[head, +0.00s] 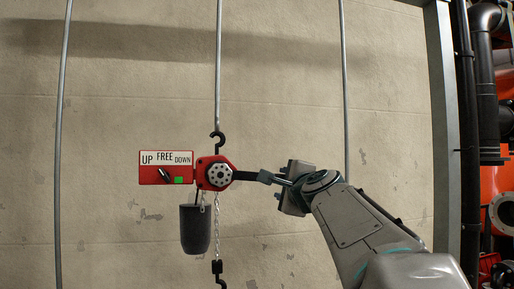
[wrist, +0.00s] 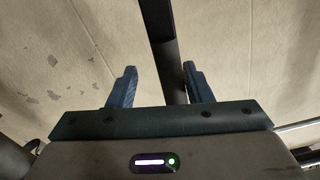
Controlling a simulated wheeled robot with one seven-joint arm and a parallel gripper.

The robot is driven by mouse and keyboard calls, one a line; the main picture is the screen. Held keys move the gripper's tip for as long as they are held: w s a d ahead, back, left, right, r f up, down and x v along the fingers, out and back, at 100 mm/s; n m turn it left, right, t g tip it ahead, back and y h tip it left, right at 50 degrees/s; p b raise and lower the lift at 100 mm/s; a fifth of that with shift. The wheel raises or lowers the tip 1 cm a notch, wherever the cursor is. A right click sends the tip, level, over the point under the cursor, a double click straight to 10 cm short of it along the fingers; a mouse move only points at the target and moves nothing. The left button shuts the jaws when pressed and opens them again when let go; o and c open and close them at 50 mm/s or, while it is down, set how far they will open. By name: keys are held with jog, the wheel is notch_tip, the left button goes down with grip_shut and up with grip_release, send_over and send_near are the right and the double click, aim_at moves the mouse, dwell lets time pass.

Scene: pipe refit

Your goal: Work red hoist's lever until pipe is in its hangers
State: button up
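The red hoist (head: 214,172) hangs by its top hook from a grey rod in front of the wall. Its lever (head: 247,176) points right, nearly level, toward my gripper (head: 287,186). In the wrist view the dark lever (wrist: 167,50) runs between the two blue fingers of my gripper (wrist: 160,86). The fingers stand apart, with a clear gap on the left and a narrow one on the right. The hoist's red plate (head: 147,177) reads UP, FREE, DOWN, with a black knob and a green patch. The pipe is not visible.
A dark chain bag (head: 195,229) and a chain with a lower hook (head: 217,268) hang below the hoist. Thin vertical rods (head: 61,130) stand left and right of it. A grey post (head: 443,120) and dark pipework (head: 486,90) stand at the right.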

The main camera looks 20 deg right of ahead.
jog(key=shift+a, duration=0.1)
jog(key=s+a+f+b, duration=0.1)
jog(key=s+a+f, duration=0.1)
jog(key=s, duration=0.6)
jog(key=shift+s+m, duration=0.4)
dwell(0.6)
